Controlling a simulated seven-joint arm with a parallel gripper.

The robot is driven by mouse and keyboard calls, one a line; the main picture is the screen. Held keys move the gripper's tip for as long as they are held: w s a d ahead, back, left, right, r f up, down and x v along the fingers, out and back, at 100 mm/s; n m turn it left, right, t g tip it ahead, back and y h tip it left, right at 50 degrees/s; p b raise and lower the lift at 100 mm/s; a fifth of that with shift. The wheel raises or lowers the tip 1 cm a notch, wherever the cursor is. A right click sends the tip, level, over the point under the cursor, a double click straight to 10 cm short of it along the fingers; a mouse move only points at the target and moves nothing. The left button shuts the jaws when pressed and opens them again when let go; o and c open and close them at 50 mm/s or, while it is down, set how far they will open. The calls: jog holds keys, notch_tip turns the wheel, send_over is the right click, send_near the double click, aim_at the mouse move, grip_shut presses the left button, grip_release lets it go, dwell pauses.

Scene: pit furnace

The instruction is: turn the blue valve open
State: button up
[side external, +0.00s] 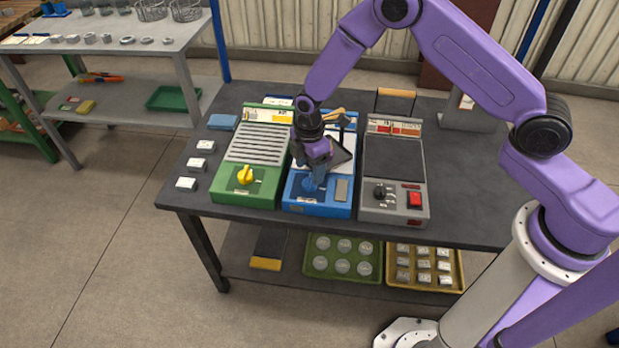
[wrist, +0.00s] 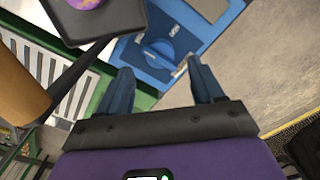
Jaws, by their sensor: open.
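The blue valve (wrist: 160,52) is a round blue knob with a raised grip bar, set on the front panel of the blue unit (wrist: 135,68). In the side external view the blue unit (side external: 318,208) stands in the middle of the bench, and my gripper largely hides the valve. My gripper (side external: 315,184) points down over the panel. In the wrist view my gripper (wrist: 160,66) is open, one finger to each side of the valve in the picture, with nothing held between them. I cannot tell whether a finger touches the valve.
A green unit with a yellow valve (side external: 245,174) stands left of the blue unit. A grey unit with a black knob (side external: 380,192) and red switch (side external: 414,200) stands right. A dark pan (wrist: 90,22) is close to my gripper.

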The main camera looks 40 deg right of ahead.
aim_at(309, 179)
jog(key=shift+f, duration=2.3)
jog(key=c, duration=1.1)
